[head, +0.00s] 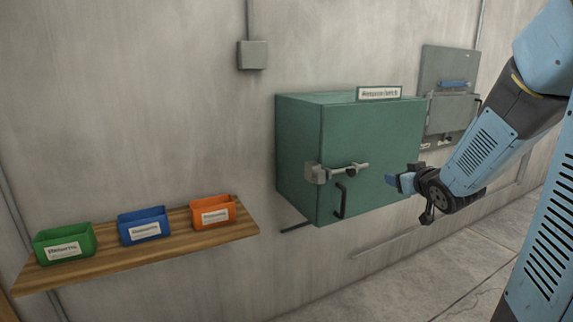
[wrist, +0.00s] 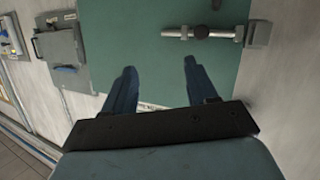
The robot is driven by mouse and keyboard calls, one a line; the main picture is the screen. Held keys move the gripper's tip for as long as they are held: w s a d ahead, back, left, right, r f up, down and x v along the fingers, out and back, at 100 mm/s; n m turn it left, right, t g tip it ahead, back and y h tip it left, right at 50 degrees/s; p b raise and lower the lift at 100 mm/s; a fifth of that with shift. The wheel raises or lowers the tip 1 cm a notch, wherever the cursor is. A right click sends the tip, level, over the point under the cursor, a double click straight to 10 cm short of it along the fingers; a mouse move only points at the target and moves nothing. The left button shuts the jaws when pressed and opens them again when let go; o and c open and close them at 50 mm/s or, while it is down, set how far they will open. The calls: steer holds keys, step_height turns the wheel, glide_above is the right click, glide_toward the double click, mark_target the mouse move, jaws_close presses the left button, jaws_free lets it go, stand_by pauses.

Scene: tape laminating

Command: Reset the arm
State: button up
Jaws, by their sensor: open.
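My gripper (head: 393,182) is at the right in the head view, in front of the right part of the green cabinet (head: 298,150). In the wrist view my gripper (wrist: 158,80) shows two blue fingers spread apart with nothing between them. The cabinet's green door (wrist: 150,55) lies beyond the fingers. A metal latch bar (head: 345,170) crosses the door and ends at a bracket on its left. The latch bar also shows at the upper right of the wrist view (wrist: 200,32). A black handle (head: 341,200) sits below the bar, apart from my gripper.
A wooden shelf (head: 150,262) at the left holds a green bin (head: 64,243), a blue bin (head: 144,225) and an orange bin (head: 213,212). A grey panel (head: 448,70) with a blue handle is on the wall behind my arm. Open floor lies below the cabinet.

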steer(key=s+a+r+m+g, duration=0.1)
steer(key=s+a+g, duration=0.1)
steer(key=s, duration=0.7)
steer(key=s+a+r+m+g, duration=0.1)
steer(key=s+a+r+g, duration=0.1)
steer(key=s, duration=0.7)
steer(key=s+a+r+m+g+h, duration=0.1)
steer(key=s+a+g, duration=0.3)
steer(key=s, duration=0.5)
steer(key=shift+s+a+r+g, duration=0.15)
steer(key=shift+s+g, duration=0.25)
steer(key=shift+g, duration=0.1)
steer(key=shift+c, duration=0.4)
